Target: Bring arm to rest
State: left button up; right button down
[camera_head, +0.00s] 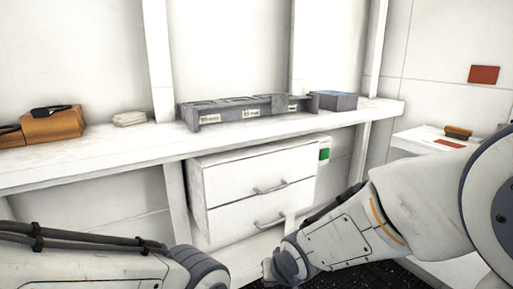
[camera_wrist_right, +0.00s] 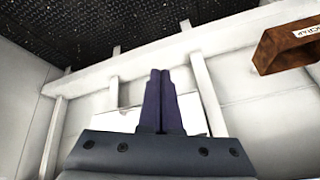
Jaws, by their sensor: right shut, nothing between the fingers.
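My right arm (camera_head: 370,225) comes in from the right in the head view and bends in front of the lower right side of the white drawer unit (camera_head: 245,170). Its gripper cannot be made out there. In the right wrist view my right gripper (camera_wrist_right: 160,76) is shut, its two dark fingers side by side with nothing between them. My left arm (camera_head: 90,265) lies across the bottom left of the head view. Its gripper is out of view.
A long white shelf (camera_head: 90,159) carries a grey labelled rack (camera_head: 240,110), a blue-grey box (camera_head: 335,100), a white cloth-like bundle (camera_head: 129,119) and a wooden block (camera_head: 52,127). A side ledge (camera_head: 415,142) at right holds a brown-handled item (camera_head: 458,132). Both drawers look closed.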

jog(key=s+d+r+n+g+h, duration=0.15)
jog(key=s+n+g, duration=0.5)
jog(key=s, duration=1.45)
notch_tip(320, 180, up, 27)
jog(key=p, duration=2.6)
jog(key=shift+w+t, duration=0.3)
jog(key=shift+t, duration=0.15)
